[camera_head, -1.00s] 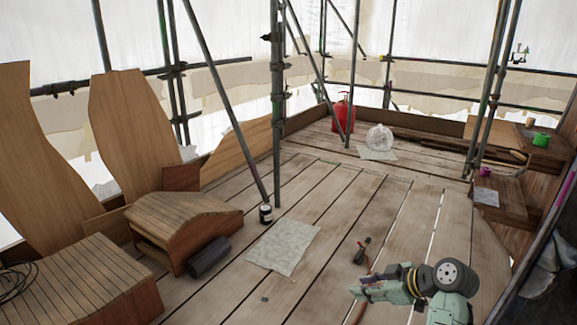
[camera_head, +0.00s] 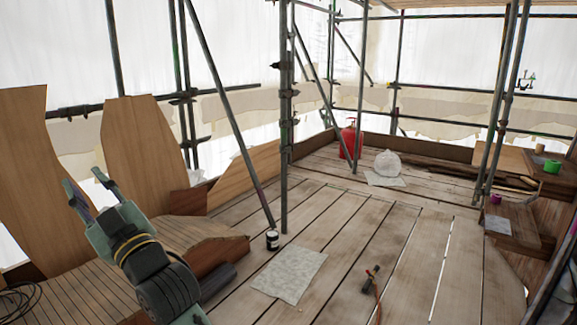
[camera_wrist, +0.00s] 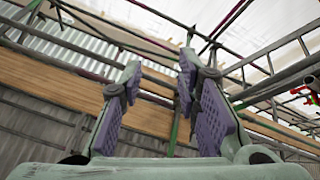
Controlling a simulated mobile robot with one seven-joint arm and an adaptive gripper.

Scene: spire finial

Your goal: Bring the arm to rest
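My gripper (camera_head: 88,190) is at the left of the head view, raised in front of the wooden boards and pointing up and to the left. Its two fingers stand apart with nothing between them. In the wrist view the gripper (camera_wrist: 160,95) shows two purple-padded fingers with a clear gap, and scaffold poles and sheeting beyond. The arm behind it hides part of the slatted wooden piece at the lower left.
A scaffold pole (camera_head: 284,130) stands mid-view. A red extinguisher (camera_head: 350,140) stands at the back. The right-hand planks are clear.

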